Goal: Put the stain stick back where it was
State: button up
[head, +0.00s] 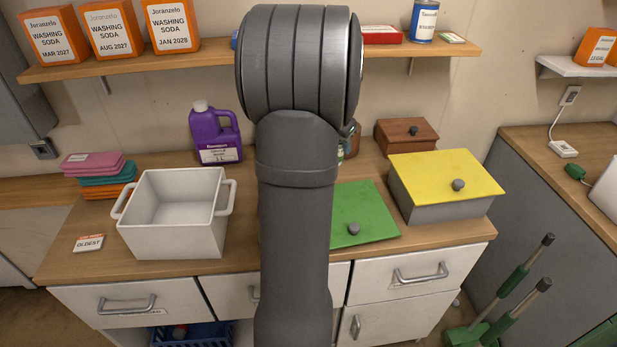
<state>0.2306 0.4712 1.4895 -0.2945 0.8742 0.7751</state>
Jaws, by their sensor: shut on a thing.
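The stain stick is not visible in the head view. My gripper is not in view; my own dark grey arm stands upright across the middle and hides what is behind it. A green lid with a grey knob (365,214) lies on the counter just right of my arm. A box with a yellow lid (445,173) stands to its right. A white two-handled tub (172,214), open and empty, stands to the left. Small partly hidden items show at the right edge of my arm, too covered to name.
A purple jug (214,135), folded cloths (98,175) and an "OLDEST" card (89,243) are on the counter (70,240). A brown wooden box (406,137) stands at the back. The shelf (140,63) above carries washing soda boxes (110,30) and a blue can (424,20).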

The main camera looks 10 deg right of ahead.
jog(key=shift+n, duration=0.4)
jog(key=shift+w+a+f, duration=1.15)
jog(key=shift+w+f, duration=0.15)
jog(key=shift+f, duration=0.5)
jog(key=shift+w+a+f, duration=1.15)
jog(key=shift+w+f, duration=0.1)
jog(key=shift+f, duration=0.55)
jog(key=shift+w+a+f, duration=1.15)
jog(key=shift+w+f, duration=0.15)
jog(key=shift+f, duration=0.5)
jog(key=shift+f, duration=0.15)
jog(key=o, duration=1)
jog(key=v, duration=1.2)
jog(key=shift+s+d, duration=0.1)
jog(key=shift+d, duration=0.05)
